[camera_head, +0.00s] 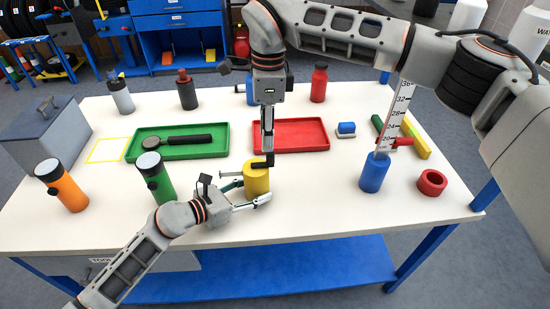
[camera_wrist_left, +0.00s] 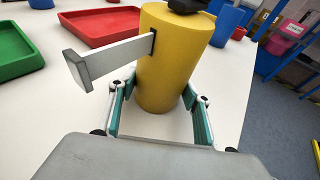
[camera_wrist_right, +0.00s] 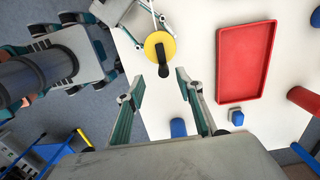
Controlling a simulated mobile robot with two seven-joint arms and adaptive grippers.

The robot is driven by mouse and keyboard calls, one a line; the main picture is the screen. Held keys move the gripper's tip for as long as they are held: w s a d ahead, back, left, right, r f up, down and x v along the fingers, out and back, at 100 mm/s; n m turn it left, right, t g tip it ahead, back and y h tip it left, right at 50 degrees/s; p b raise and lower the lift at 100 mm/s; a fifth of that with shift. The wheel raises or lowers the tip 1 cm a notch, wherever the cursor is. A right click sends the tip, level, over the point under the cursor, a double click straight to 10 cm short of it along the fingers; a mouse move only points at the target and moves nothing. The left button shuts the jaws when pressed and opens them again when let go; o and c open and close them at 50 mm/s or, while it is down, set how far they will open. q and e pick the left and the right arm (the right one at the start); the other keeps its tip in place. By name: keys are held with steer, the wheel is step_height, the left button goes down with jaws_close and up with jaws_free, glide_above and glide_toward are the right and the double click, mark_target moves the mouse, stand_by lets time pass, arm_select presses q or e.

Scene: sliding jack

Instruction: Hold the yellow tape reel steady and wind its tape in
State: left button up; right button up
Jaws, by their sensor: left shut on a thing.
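The yellow tape reel (camera_head: 257,180) stands upright near the table's front edge; it also shows in the left wrist view (camera_wrist_left: 172,75). A pale tape (camera_wrist_left: 112,57) sticks out of a slot in its side, with a wider end piece. A black crank (camera_wrist_right: 163,54) sits on its top. My left gripper (camera_head: 249,191) is shut around the reel's lower body, one finger on each side. My right gripper (camera_head: 267,150) points down above the reel.
A green tray (camera_head: 215,143) with a dark-handled tool and a red tray (camera_head: 318,135) lie behind. Green (camera_head: 157,178) and orange (camera_head: 62,185) flashlights stand left. A blue cup (camera_head: 374,173) with a ruler and a red ring (camera_head: 432,183) stand right. Table between reel and cup is clear.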

mark_target(270, 157)
steer(key=shift+w+d+r, duration=0.1)
steer(key=shift+w+d, duration=0.05)
steer(key=shift+d, duration=0.25)
steer(key=shift+f, duration=4.4)
steer(key=c, duration=0.8)
steer(key=shift+c, duration=0.2)
